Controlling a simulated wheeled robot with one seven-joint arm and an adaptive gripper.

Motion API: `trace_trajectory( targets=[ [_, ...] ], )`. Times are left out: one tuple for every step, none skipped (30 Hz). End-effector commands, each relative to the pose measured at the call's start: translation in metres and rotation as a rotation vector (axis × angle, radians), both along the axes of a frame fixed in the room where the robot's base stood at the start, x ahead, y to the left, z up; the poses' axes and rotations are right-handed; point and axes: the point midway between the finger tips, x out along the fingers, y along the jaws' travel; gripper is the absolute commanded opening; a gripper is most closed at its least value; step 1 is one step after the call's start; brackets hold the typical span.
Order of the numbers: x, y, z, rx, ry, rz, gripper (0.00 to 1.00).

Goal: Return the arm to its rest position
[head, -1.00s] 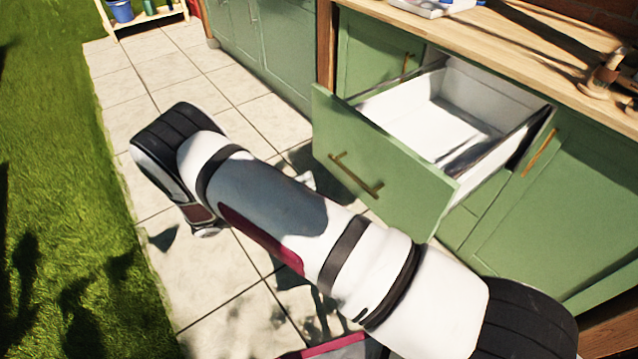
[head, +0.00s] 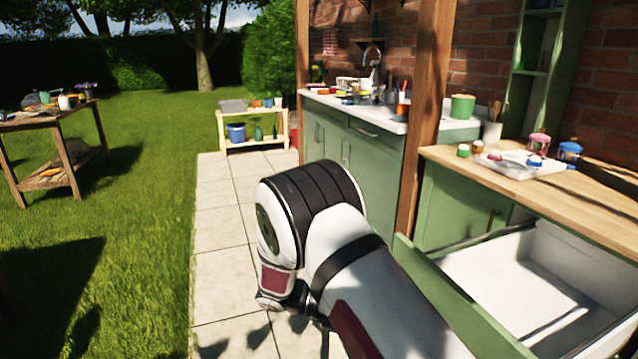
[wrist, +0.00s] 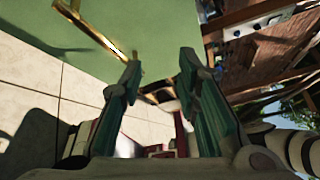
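My gripper (wrist: 160,68) shows in the wrist view with its two green-padded fingers apart and nothing held between them. A green panel (wrist: 155,32) with a brass handle (wrist: 95,35) lies beyond the fingertips, and I cannot tell the exact distance to it. In the head view my arm is bent, with its white links and black joint in front of the paving. The gripper itself is out of sight there.
A drawer (head: 530,285) stands open and looks empty where visible, beside my arm. The wooden counter (head: 590,200) above carries a white tray (head: 515,168) with small items. A wooden post (head: 425,110) rises behind. Paving (head: 215,230) and lawn lie left.

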Motion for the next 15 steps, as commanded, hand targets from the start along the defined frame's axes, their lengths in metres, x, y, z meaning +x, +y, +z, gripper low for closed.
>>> trace_trajectory(
  targets=[
    [-0.004,-0.007,0.018,0.033,-0.069,-0.043,0.30],
    [-0.008,-0.011,0.027,0.052,-0.112,-0.067,0.30],
    [-0.012,-0.016,0.038,0.073,-0.168,-0.102,0.30],
    [-0.017,-0.019,0.046,0.089,-0.208,-0.129,0.30],
    [-0.021,-0.023,0.054,0.104,-0.251,-0.155,0.30],
    [-0.027,-0.028,0.064,0.123,-0.308,-0.193,0.30],
    [-0.032,-0.031,0.072,0.136,-0.350,-0.221,0.30],
    [-0.036,-0.035,0.079,0.149,-0.392,-0.251,0.30],
    [-0.043,-0.039,0.089,0.166,-0.449,-0.290,0.30],
    [-0.049,-0.043,0.096,0.176,-0.490,-0.321,0.30],
    [-0.055,-0.046,0.103,0.187,-0.532,-0.350,0.30],
    [-0.062,-0.050,0.111,0.201,-0.587,-0.392,0.30],
    [-0.068,-0.053,0.117,0.210,-0.628,-0.423,0.30],
    [-0.075,-0.055,0.123,0.219,-0.670,-0.456,0.30],
    [-0.083,-0.059,0.131,0.231,-0.724,-0.498,0.30]
  ],
)
